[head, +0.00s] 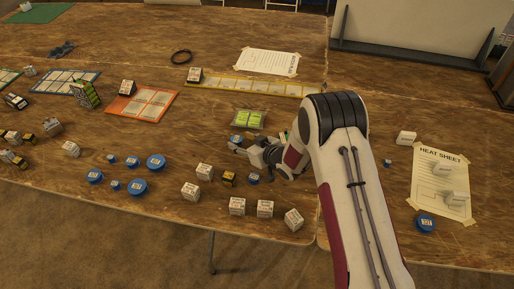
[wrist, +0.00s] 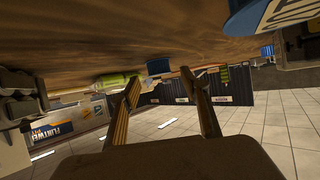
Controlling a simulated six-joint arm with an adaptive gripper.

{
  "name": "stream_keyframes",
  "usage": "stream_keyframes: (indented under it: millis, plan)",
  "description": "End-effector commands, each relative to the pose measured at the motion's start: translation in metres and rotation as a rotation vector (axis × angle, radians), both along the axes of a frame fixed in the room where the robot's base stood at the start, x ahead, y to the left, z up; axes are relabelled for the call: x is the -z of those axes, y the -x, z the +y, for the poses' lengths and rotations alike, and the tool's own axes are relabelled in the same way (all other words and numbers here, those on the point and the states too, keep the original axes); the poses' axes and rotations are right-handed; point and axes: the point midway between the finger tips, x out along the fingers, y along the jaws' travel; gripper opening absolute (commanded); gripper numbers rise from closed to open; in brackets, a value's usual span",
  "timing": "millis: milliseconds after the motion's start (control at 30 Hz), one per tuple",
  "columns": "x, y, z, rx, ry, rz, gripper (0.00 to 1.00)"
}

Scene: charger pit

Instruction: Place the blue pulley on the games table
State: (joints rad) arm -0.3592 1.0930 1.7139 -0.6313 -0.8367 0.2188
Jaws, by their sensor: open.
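Several blue discs of different sizes look like pulleys, and I cannot tell which one the task means. Larger ones are the blue disc (head: 155,161) and another blue disc (head: 138,187) on the left table. A small blue piece (head: 253,179) lies just in front of my gripper (head: 240,146), which is low over the wooden table (head: 60,215). In the wrist view my gripper (wrist: 162,80) is open, with a small blue object (wrist: 158,67) beyond the fingertips and apart from them. A big blue round thing (wrist: 275,14) is close at the upper right. No games table is clearly marked.
White blocks (head: 237,206) stand along the front edge. A green-yellow pack (head: 249,119) is just behind my gripper, also seen in the wrist view (wrist: 113,83). A heat sheet (head: 440,182) and a blue disc (head: 426,223) lie on the right.

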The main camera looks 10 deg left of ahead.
Motion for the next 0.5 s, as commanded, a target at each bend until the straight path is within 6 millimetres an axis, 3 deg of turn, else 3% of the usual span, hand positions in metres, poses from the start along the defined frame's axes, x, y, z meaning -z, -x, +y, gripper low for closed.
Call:
stream_keyframes:
  millis: [500]
  plan:
    - [-0.025,0.032,-0.039,0.001,-0.001,0.000,0.46]
